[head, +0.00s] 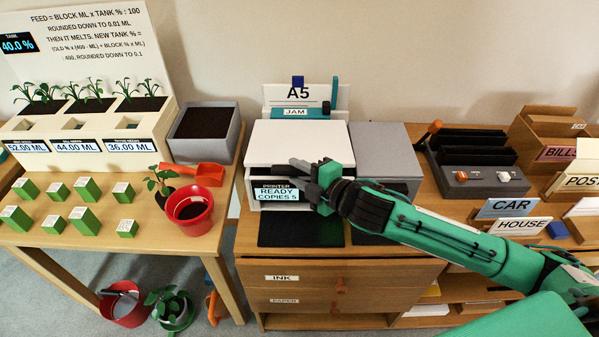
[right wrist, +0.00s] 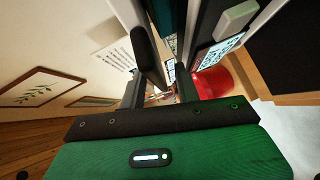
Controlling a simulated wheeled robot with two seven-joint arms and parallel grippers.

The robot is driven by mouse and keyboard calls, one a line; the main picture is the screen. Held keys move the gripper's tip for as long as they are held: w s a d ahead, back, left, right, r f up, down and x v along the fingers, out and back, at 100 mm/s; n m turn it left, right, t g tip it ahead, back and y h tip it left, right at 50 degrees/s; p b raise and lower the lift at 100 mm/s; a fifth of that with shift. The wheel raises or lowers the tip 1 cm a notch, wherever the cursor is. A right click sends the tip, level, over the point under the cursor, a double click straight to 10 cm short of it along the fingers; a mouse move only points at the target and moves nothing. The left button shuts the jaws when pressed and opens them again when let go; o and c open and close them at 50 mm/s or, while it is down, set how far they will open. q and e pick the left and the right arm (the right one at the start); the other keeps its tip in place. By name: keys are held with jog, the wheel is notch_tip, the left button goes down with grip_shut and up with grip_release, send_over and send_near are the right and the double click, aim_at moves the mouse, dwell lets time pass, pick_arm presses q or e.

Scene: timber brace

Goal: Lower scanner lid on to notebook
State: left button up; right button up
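The printer (head: 258,187) stands mid-desk, with a flat white top (head: 290,138) and a front label reading "PRINTER READY COPIES 5". This white top looks like the scanner lid; I cannot tell whether it is fully down. No notebook can be made out. My right gripper (head: 306,179) is at the printer's front edge, right of the label, covering part of the front. In the right wrist view its dark fingers (right wrist: 163,75) stand apart with a gap between them. The printer label (right wrist: 220,50) lies close beside one finger; contact is unclear. My left gripper is out of view.
A grey box (head: 383,148) adjoins the printer on the right. An A5 "JAM" holder (head: 297,98) stands behind it. A dark mat (head: 290,229) lies in front. The red pot (head: 190,210) and orange scoop (head: 200,172) are on the left table.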

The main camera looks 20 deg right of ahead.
jog(key=shift+r, duration=0.1)
